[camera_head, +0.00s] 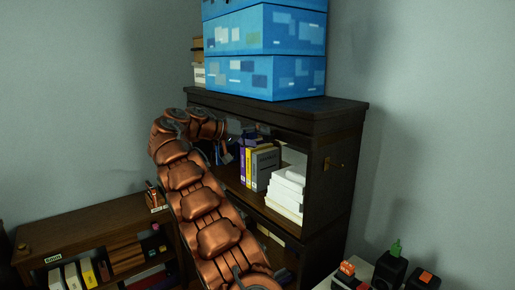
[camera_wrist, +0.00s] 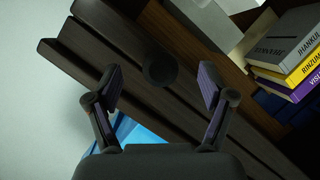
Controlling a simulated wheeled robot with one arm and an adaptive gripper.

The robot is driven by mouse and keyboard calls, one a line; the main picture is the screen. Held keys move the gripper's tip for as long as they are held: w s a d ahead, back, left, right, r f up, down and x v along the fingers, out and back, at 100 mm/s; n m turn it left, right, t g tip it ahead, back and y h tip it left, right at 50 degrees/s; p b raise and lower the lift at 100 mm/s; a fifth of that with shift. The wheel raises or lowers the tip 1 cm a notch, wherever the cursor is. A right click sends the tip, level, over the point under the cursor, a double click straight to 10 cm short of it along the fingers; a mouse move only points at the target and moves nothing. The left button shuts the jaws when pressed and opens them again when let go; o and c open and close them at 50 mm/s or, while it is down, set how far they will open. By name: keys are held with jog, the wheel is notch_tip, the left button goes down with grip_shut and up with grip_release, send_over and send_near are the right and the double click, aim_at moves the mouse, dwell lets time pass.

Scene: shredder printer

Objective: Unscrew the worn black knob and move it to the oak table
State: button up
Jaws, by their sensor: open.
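The black knob (camera_wrist: 160,68) is a dark round disc on the dark wooden cabinet in the wrist view. My gripper (camera_wrist: 161,84) is open, with one finger on each side of the knob and a visible gap to both. It holds nothing. In the head view my gripper (camera_head: 226,150) is at the upper front of the cabinet, and I cannot make out the knob there. A low brown wooden unit (camera_head: 85,222) stands at the lower left; I cannot tell if it is the oak table.
The dark cabinet (camera_head: 337,190) holds upright books (camera_head: 262,168) and a white stack (camera_head: 286,192). Blue boxes (camera_head: 265,52) stand on top. A small brownish knob (camera_head: 22,247) sits on the low unit. A pale surface with dark items (camera_head: 391,270) is at the lower right.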

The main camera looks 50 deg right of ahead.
jog(key=m+t+b, duration=0.1)
jog(key=m+b, duration=0.1)
jog(key=b, duration=0.2)
jog(key=m+t+b, duration=0.1)
jog(key=b, duration=0.2)
jog(key=shift+f+m+t+b, duration=0.35)
jog(key=shift+m+t, duration=0.05)
jog(key=shift+s+r+m+t+h+b, duration=0.1)
jog(key=shift+r+m+t+h+b, duration=0.2)
jog(key=shift+m+t+b, duration=0.65)
jog(key=shift+m+b, duration=0.25)
jog(key=shift+b, duration=0.25)
